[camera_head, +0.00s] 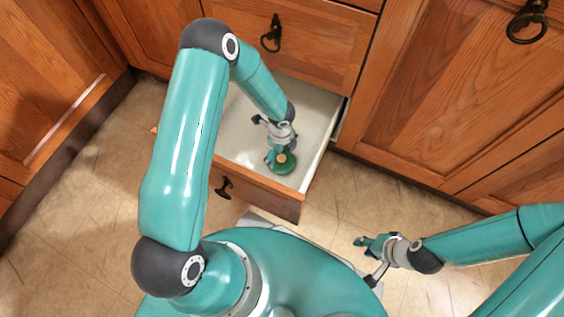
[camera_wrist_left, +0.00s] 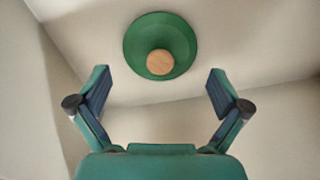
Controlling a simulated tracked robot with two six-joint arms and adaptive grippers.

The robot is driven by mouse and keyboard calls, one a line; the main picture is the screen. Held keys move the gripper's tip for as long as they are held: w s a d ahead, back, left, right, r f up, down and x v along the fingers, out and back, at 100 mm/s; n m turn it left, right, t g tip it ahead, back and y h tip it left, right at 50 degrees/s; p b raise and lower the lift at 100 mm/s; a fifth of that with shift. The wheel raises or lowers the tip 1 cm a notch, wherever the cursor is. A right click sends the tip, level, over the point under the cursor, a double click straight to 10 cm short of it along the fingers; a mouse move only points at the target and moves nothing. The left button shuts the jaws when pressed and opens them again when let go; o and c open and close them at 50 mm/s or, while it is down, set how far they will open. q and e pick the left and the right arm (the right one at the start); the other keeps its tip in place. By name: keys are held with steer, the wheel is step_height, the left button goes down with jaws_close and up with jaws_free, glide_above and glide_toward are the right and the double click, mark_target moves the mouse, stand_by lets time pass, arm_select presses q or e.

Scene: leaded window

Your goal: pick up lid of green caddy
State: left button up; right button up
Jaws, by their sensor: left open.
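The green lid (camera_head: 284,167) with its round wooden knob lies in the open drawer near its front right corner. In the left wrist view the lid (camera_wrist_left: 178,34) is at the top middle, knob facing the camera. My left gripper (camera_head: 271,156) is inside the drawer, just over and beside the lid. In the left wrist view its two fingers (camera_wrist_left: 160,90) are spread wide, with nothing between them and the lid ahead of them. My right gripper (camera_head: 360,241) is out over the floor, right of the drawer; its fingers are too small to judge. No caddy body shows apart from the lid.
The drawer (camera_head: 257,196) is pulled out from wooden cabinets, and its walls stand around the lid. A cabinet door (camera_head: 460,90) is at the right. The tiled floor (camera_head: 90,215) is clear at the left.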

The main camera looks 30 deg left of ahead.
arm_select(q)
step_height(320, 180, down, 4)
steer(key=shift+r+b, duration=0.15)
steer(key=shift+b, duration=0.6)
steer(key=shift+c, duration=0.3)
steer(key=c, duration=1.3)
steer(key=shift+s+d, duration=0.1)
steer(key=shift+s, duration=0.05)
jaws_close()
